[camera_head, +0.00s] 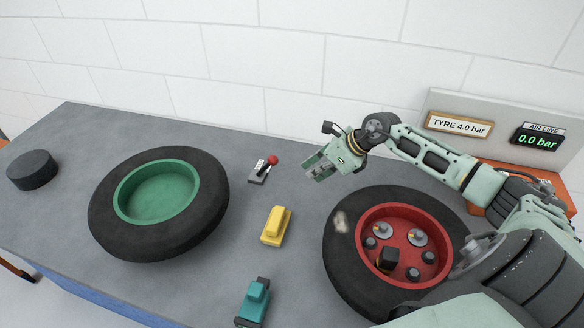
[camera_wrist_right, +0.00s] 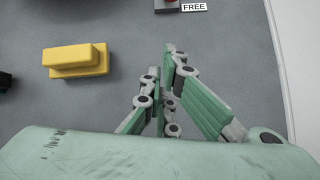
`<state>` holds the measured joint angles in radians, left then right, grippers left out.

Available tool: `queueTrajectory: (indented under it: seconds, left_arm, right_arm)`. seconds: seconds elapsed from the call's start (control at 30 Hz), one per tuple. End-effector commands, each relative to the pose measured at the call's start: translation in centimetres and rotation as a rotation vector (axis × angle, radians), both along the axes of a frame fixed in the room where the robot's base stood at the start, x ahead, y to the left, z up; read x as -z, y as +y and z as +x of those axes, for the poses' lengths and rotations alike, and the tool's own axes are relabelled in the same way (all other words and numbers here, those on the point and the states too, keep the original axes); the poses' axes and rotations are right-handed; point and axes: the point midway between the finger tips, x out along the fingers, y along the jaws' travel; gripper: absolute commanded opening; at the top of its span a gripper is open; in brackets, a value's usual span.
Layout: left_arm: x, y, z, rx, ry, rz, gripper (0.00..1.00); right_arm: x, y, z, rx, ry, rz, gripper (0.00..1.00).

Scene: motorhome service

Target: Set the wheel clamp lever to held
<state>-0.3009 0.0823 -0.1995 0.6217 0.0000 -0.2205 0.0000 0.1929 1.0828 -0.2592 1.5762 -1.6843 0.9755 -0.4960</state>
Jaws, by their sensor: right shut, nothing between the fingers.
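The wheel clamp lever (camera_head: 258,170) is a small grey base with a short stick and a red ball knob (camera_head: 272,160), on the table near its back edge. In the right wrist view only part of its base (camera_wrist_right: 167,5) shows at the top edge, beside a label (camera_wrist_right: 194,7) reading FREE. My right gripper (camera_head: 316,165) is to the right of the lever, apart from it and above the table. Its fingers (camera_wrist_right: 172,50) are shut with nothing between them. My left gripper is out of view.
A yellow block (camera_head: 276,226) and a teal block (camera_head: 253,303) lie in front of the lever. A green-rimmed wheel (camera_head: 205,218) is left, a red-rimmed wheel (camera_head: 345,262) right. A black disc (camera_head: 33,170) sits far left. The air line display (camera_head: 537,139) reads 0.0 bar.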

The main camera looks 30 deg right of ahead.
Motion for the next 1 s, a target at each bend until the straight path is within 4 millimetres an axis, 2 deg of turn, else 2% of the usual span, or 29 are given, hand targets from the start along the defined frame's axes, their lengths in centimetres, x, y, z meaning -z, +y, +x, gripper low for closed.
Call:
queueTrajectory:
  seconds: [0.3,0.37,0.6,1.0]
  left_arm:
    - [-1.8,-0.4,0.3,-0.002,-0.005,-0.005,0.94]
    - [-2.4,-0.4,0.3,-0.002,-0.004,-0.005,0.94]
    - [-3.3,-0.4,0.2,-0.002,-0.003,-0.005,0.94]
    - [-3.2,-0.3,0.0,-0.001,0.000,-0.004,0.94]
  right_arm:
    - [4.0,2.3,3.1,0.000,-0.002,0.004,0.00]
    - [3.1,2.7,4.0,0.000,-0.006,0.003,0.00]
    - [2.5,3.6,5.7,-0.001,-0.002,0.001,0.00]
    - [2.6,3.7,5.9,-0.002,-0.001,-0.001,0.00]
